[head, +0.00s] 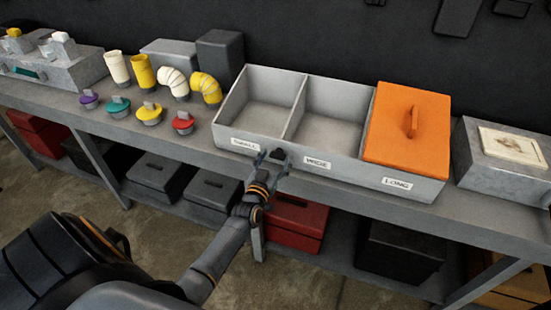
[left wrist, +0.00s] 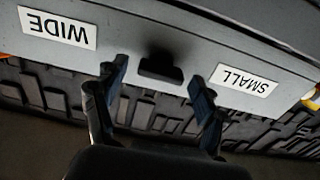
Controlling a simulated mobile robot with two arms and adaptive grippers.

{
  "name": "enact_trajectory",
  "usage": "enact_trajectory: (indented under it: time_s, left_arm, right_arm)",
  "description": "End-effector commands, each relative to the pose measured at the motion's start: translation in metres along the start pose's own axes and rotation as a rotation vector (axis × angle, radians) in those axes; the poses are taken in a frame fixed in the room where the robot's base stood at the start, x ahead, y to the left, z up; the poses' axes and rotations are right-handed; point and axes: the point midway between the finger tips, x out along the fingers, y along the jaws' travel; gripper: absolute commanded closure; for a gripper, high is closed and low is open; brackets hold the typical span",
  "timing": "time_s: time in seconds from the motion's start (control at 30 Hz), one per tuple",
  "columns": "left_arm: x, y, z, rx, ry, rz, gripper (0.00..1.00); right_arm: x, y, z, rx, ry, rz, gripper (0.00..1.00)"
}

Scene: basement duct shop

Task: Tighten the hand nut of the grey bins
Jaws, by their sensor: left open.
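The grey bins (head: 342,174) form one open box on the bench, with labels for small, wide and long. Two compartments are open and empty; an orange lid (head: 408,125) covers the long one. My left gripper (head: 270,160) is open in front of that wall. How tight the nut is cannot be seen. My right gripper is not in view.
Left of the bins stand yellow and white pipe pieces (head: 143,73) and several coloured knobbed plugs (head: 183,122). A grey box (head: 497,160) is close on the right. Red and dark boxes fill the lower shelf (head: 335,258). The floor in front is clear.

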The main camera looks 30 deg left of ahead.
Motion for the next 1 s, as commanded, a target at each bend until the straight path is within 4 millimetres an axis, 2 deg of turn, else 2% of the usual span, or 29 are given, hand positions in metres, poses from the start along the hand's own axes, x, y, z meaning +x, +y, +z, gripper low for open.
enact_trajectory:
  time_s: [0.17, 0.43, 0.77, 1.0]
  left_arm:
    - [0.0, 0.0, 0.0, 0.0, 0.0, 0.0, 0.28]
    - [0.0, 0.0, 0.0, 0.0, 0.0, 0.0, 0.83]
    - [0.0, 0.0, 0.0, 0.037, 0.0, -0.001, 0.83]
    - [0.0, 0.001, -0.001, 0.175, 0.0, -0.001, 0.83]
  right_arm:
    - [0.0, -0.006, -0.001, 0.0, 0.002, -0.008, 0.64]
    - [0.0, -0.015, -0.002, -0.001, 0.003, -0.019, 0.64]
    - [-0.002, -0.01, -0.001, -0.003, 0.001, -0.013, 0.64]
    - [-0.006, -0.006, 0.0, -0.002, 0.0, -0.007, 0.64]
